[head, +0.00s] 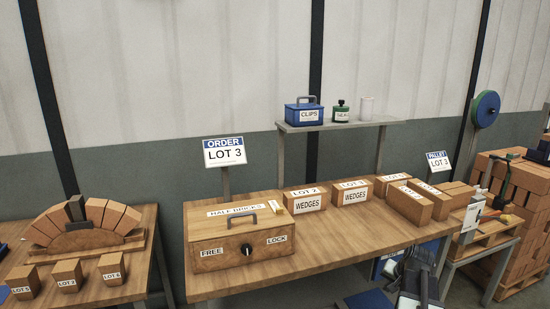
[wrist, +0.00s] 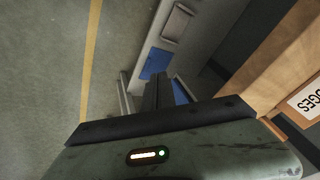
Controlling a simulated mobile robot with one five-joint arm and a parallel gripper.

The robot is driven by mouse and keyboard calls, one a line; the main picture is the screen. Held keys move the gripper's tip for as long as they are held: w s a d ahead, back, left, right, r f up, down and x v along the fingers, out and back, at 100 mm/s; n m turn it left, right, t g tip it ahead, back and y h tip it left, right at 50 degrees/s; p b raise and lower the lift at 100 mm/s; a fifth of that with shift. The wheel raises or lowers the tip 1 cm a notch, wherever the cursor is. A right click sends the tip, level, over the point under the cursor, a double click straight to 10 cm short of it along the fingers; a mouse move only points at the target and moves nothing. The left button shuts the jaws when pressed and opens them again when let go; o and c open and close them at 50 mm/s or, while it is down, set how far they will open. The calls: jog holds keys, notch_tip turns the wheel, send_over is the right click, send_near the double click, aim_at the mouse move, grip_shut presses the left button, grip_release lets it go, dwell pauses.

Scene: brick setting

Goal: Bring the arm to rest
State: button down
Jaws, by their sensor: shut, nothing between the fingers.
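My gripper (wrist: 157,90) shows in the wrist view as dark fingers closed together, with nothing between them. It points past the grey floor, and a wooden edge lies to its right. In the head view, dark parts of my arm show at the bottom, below the front edge of the wooden bench (head: 340,252). The fingertips cannot be made out clearly there.
On the bench stand a wooden HALF BRICKS box (head: 215,262) with a handle and knob, and several cartons, one marked WEDGES (head: 305,203). A shelf (head: 335,125) holds a blue CLIPS box (head: 304,114). A brick arch (head: 88,222) stands left. Stacked bricks (head: 528,215) stand right.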

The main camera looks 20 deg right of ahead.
jog(key=w+a+r+n+g+y+p, duration=0.1)
jog(key=w+a+n+p, duration=0.15)
jog(key=a, duration=0.95)
jog(key=w+a+r+n+g+y+p, duration=0.1)
jog(key=a+n, duration=0.2)
jog(key=a, duration=0.9)
jog(key=s+a+r+n+g+p, duration=0.1)
jog(key=s+a+n, duration=0.1)
jog(key=a, duration=0.7)
jog(key=s+a+r+n+g+p, duration=0.1)
jog(key=s+a+n+g, duration=0.1)
jog(key=a, duration=0.7)
jog(key=shift+s+a+r+n+h+p, duration=0.25)
jog(key=shift+a+n+h+p, duration=0.1)
jog(key=shift+a+n+h, duration=0.1)
